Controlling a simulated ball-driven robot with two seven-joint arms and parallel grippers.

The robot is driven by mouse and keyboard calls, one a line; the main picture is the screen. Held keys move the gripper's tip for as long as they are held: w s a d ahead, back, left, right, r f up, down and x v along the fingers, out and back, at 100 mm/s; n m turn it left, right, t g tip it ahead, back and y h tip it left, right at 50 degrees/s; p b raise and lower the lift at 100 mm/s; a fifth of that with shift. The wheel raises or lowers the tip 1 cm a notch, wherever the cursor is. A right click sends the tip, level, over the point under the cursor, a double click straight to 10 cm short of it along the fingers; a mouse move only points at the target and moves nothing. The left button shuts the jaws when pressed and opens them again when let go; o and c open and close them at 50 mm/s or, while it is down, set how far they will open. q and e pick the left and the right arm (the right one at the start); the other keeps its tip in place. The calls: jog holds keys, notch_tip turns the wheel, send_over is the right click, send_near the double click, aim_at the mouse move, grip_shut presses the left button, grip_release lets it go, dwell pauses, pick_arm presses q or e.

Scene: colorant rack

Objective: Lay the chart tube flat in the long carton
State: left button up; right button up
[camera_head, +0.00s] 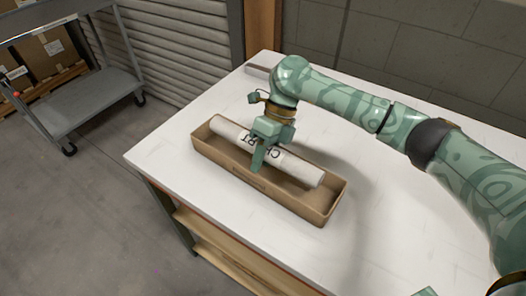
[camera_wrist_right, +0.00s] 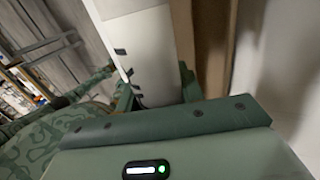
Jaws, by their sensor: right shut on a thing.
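The chart tube (camera_head: 297,168) is a long white cylinder with dark lettering, lying lengthwise over the long carton. The long carton (camera_head: 327,208) is an open brown box on the white table. My right gripper (camera_head: 260,160) is shut on the tube near its middle, from above. The tube looks lined up with the carton and within its outline; I cannot tell whether it touches the bottom. In the right wrist view the tube (camera_wrist_right: 150,50) runs up between the fingers, beside the carton's brown wall (camera_wrist_right: 212,45). My left gripper does not show clearly.
The white table (camera_head: 390,215) is clear around the carton. A small grey object (camera_head: 258,71) lies at its back edge. A grey cart (camera_head: 85,95) and shelved cardboard boxes (camera_head: 48,55) stand on the floor at the left.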

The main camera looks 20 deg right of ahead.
jog(key=shift+f, duration=0.25)
jog(key=o, duration=1.1)
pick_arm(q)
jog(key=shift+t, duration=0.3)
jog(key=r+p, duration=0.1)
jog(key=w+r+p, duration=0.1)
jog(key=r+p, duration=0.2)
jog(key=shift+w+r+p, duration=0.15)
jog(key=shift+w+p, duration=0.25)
pick_arm(e)
jog(key=v, duration=1.6)
jog(key=shift+r, duration=0.15)
jog(key=shift+r, duration=0.1)
